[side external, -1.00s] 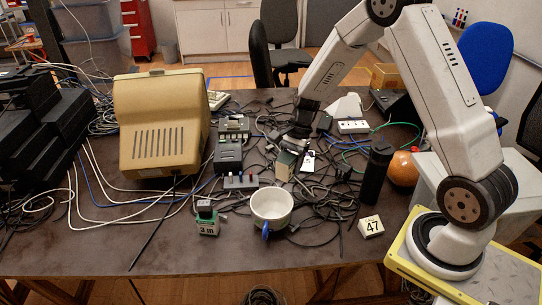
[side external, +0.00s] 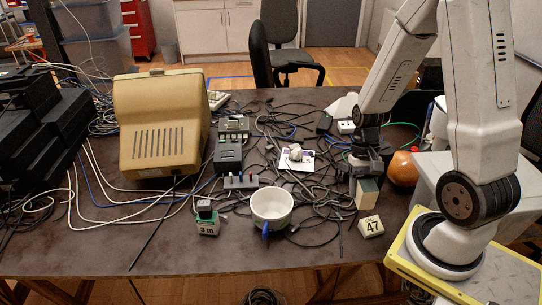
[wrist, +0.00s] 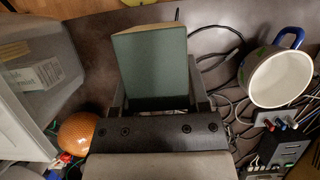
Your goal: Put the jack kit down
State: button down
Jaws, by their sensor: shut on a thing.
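The jack kit looks like a small box (side external: 367,194) with a dark green face and pale, tan sides. My gripper (side external: 365,178) points down and is shut on it, at the right of the cluttered table, near the block marked 47. In the wrist view the box (wrist: 152,62) sits between my two fingers (wrist: 158,98), its green face toward the camera. The box's lower edge shows close to the table top, but I cannot tell whether it touches.
The block marked 47 (side external: 371,227) is just in front. A white mug (side external: 271,209) stands to the left among tangled cables (side external: 310,196). An orange ball (side external: 402,169) is at the right. A white-purple card (side external: 297,160) lies behind. Bare table (side external: 300,259) shows along the front.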

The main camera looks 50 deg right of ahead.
jog(key=shift+s+f, duration=0.1)
jog(key=shift+f, duration=2.4)
send_over(319, 212)
jog(key=f, duration=0.8)
jog(key=shift+s+d+f, duration=0.1)
jog(key=shift+d+f, duration=0.25)
jog(key=shift+f, duration=0.05)
jog(key=shift+w+f, duration=0.25)
jog(key=shift+f, duration=0.1)
jog(key=shift+w+d+f, duration=0.15)
jog(key=shift+w+f, duration=0.05)
jog(key=shift+f, duration=1.55)
jog(key=shift+f, duration=0.15)
